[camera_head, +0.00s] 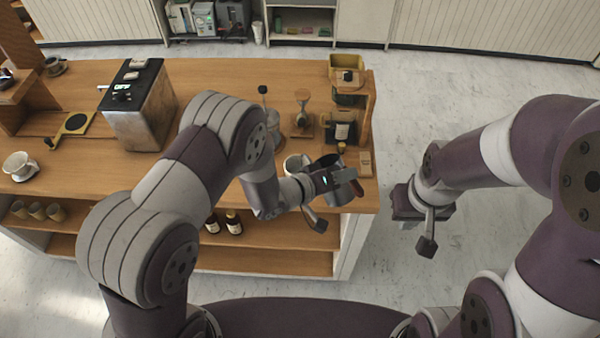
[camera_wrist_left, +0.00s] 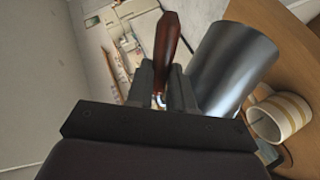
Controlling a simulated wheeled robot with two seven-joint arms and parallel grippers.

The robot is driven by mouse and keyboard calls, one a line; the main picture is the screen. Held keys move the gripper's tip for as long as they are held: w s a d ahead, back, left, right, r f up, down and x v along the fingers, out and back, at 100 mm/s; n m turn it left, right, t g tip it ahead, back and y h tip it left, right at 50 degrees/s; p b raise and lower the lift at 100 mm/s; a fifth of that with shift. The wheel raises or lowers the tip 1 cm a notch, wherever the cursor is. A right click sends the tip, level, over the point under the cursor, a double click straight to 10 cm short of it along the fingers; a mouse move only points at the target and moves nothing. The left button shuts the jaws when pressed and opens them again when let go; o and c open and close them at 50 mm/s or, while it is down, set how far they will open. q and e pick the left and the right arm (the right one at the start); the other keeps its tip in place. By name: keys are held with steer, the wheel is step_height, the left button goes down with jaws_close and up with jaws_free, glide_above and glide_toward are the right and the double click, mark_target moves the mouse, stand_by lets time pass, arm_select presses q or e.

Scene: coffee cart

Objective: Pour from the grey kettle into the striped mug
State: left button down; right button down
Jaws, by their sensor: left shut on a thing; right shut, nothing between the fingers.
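The grey kettle (camera_head: 341,196) has a red-brown handle and is at the cart's right front corner in the head view. It also shows in the wrist view (camera_wrist_left: 236,66). My left gripper (camera_head: 346,177) is shut on its handle (camera_wrist_left: 166,45). The cream and yellow striped mug (camera_wrist_left: 281,117) stands on the wooden top, close beside the kettle. In the head view the mug (camera_head: 292,165) is just left of the kettle, partly hidden by my left wrist. Any liquid is not visible. My right gripper (camera_head: 407,208) is shut and empty, right of the cart.
A coffee machine (camera_head: 138,110) stands on the left of the wooden cart top (camera_head: 215,80). A wooden rack (camera_head: 365,108) with a dark jar stands behind the kettle. A tamper-like tool (camera_head: 302,108) is behind the mug. A white dripper cup (camera_head: 20,166) sits far left.

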arm_select(q)
steer(key=shift+s+d+f+m+b, duration=0.15)
steer(key=shift+d+f+m+b, duration=0.05)
steer(key=shift+f+b, duration=0.25)
steer(key=shift+s+d+f+m+b, duration=0.15)
steer(key=shift+f+m+b, duration=0.05)
steer(key=shift+f+b, duration=0.2)
steer(key=shift+r, duration=0.1)
steer(key=shift+w+a+r+p, duration=0.1)
steer(key=shift+a+r+p, duration=0.05)
steer(key=shift+r+p, duration=0.2)
stand_by(0.4)
steer(key=shift+w+a+r+n+p, duration=0.15)
steer(key=shift+r+n+p, duration=0.15)
steer(key=shift+n+p, duration=0.1)
steer(key=shift+r, duration=0.1)
